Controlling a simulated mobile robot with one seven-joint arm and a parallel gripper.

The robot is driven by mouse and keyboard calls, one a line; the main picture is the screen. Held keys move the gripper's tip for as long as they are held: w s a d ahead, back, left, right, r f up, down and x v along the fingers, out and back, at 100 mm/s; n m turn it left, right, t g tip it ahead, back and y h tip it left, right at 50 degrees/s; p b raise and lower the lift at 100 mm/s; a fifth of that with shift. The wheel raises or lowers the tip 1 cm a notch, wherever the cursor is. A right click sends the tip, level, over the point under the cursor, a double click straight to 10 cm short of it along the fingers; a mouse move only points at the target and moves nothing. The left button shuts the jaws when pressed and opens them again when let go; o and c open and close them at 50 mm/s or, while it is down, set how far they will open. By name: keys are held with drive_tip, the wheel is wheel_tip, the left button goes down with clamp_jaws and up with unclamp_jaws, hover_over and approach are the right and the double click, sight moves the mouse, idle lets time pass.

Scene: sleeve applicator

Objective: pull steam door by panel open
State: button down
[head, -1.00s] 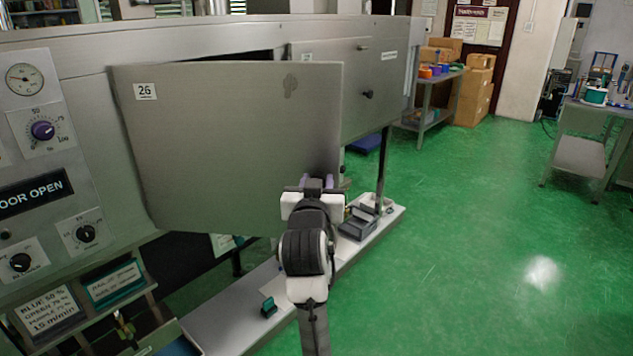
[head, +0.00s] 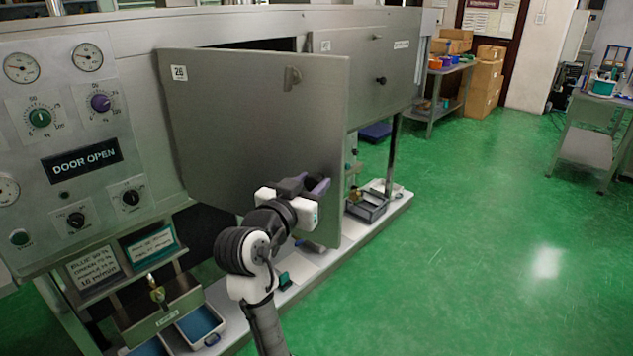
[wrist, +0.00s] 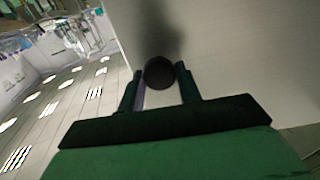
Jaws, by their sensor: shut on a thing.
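The steam door (head: 255,125) is a flat grey metal panel marked "26". It stands partly open, hinged at its left side, with its right edge swung out from the machine and a dark gap above it. My gripper (head: 312,187) is at the door's lower right part. In the wrist view a round black knob (wrist: 160,72) on the panel sits between my fingers, which are shut on it. In the head view my gripper hides the knob.
A control panel with a lit "DOOR OPEN" sign (head: 82,160) is on the left. A second, closed door (head: 365,75) is behind on the right. A white ledge (head: 375,222) with trays runs below. The green floor (head: 480,220) to the right is clear.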

drive_tip(key=shift+s+a+h, duration=0.3)
drive_tip(key=shift+s+a, duration=0.1)
drive_tip(key=shift+s, duration=0.35)
drive_tip(key=c, duration=1)
unclamp_jaws()
drive_tip(key=shift+a, duration=0.1)
drive_tip(key=b+v, duration=0.3)
drive_tip(key=v, duration=1)
drive_tip(key=shift+s, duration=0.35)
drive_tip(key=shift+a+r, duration=0.15)
